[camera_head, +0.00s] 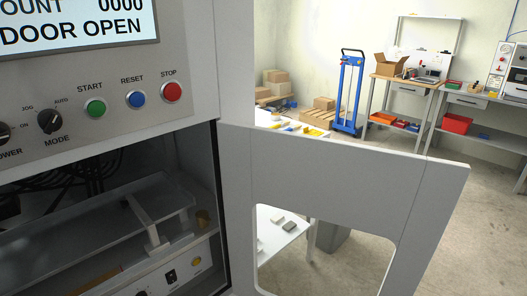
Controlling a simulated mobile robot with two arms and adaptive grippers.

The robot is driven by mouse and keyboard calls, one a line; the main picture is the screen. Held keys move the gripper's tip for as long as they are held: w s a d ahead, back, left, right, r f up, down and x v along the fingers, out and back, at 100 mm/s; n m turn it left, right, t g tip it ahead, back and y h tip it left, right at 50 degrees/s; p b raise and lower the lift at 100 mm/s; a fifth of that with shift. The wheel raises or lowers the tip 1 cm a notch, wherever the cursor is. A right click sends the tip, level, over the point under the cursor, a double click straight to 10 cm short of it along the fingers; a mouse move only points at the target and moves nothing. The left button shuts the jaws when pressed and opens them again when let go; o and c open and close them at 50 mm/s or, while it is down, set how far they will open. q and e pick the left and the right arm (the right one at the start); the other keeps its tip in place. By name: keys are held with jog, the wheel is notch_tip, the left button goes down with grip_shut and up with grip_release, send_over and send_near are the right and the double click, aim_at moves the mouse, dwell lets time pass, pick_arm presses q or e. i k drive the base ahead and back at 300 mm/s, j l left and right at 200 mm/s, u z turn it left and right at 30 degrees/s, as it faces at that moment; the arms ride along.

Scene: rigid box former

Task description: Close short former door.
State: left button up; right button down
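The short former door (345,186) stands swung open at the right of the machine's opening. It is a grey panel with a rounded rectangular window cut-out, through which part of a table shows. The former (175,125) fills the left side of the view, and its display (75,22) reads "DOOR OPEN". The opening (100,215) shows dark cables, a clear cover and a lower control strip inside. Neither of my grippers is in view.
Start, reset and stop buttons (134,98) sit on the front panel above the opening. Behind the door are a blue hand truck (350,95), a pallet with boxes (312,115) and workbenches (405,82) along the far wall. Open floor (465,215) lies at the right.

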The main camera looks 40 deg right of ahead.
aim_at(410, 200)
jog(key=k+l+u, duration=0.1)
jog(key=l, duration=0.25)
jog(key=k+l+u, duration=0.15)
jog(key=l, duration=0.25)
jog(key=l+u, duration=0.1)
jog(key=l, duration=0.25)
jog(key=k+l+u, duration=0.25)
jog(key=l, duration=0.4)
jog(key=k+l+u, duration=0.1)
jog(key=l, duration=0.3)
jog(key=l+u, duration=0.15)
jog(key=l, duration=0.3)
jog(key=k+l+u, duration=0.1)
jog(key=l, duration=0.3)
jog(key=k+l+u, duration=0.15)
jog(key=l, duration=0.25)
jog(key=k, duration=0.05)
